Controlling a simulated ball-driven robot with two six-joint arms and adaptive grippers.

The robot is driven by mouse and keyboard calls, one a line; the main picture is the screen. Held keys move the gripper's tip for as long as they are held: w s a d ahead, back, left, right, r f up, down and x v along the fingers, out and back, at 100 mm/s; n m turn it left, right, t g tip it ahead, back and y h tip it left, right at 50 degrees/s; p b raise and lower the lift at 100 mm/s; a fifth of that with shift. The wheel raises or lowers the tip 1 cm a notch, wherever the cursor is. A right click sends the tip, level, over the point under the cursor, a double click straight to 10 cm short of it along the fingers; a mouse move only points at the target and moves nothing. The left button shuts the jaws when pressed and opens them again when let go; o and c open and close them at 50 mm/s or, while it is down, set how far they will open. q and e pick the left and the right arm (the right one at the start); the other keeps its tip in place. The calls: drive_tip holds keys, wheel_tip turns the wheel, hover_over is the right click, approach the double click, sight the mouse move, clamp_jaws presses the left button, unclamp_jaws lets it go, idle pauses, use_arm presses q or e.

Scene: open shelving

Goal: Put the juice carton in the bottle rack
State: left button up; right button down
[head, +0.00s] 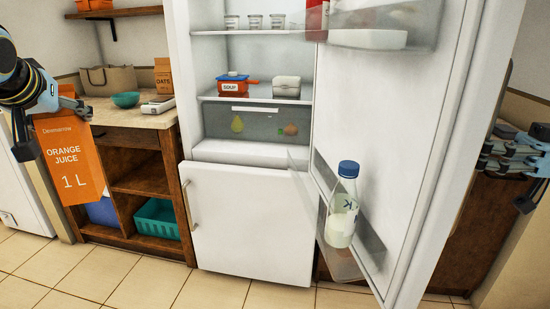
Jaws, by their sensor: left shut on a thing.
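The orange juice carton (70,170), labelled "ORANGE JUICE 1 L", is in my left gripper (52,124) at the left of the head view. The gripper is shut on its upper part and holds it tilted in front of the wooden counter. The bottle rack (342,265) is the clear lower bin on the open fridge door. A milk bottle (341,215) with a blue cap stands in it, leaning in the picture. My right gripper (508,168) is at the right edge, beyond the door; whether it is open is unclear.
The fridge door (420,130) stands wide open on the right. Fridge shelves hold a red soup pot (235,85), a white container (287,86) and jars. The counter (135,117) carries a teal bowl (125,99) and an oats box (163,74). The floor in front is clear.

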drive_tip(key=shift+w+d+r, duration=0.25)
drive_tip(key=shift+d+r, duration=0.15)
drive_tip(key=shift+d, duration=0.1)
drive_tip(key=c, duration=2)
unclamp_jaws()
drive_tip(key=o, duration=0.5)
drive_tip(key=shift+v, duration=0.8)
drive_tip(key=shift+o, duration=1.2)
drive_tip(key=shift+f, duration=0.25)
drive_tip(key=shift+a, duration=0.35)
drive_tip(key=v, duration=1.2)
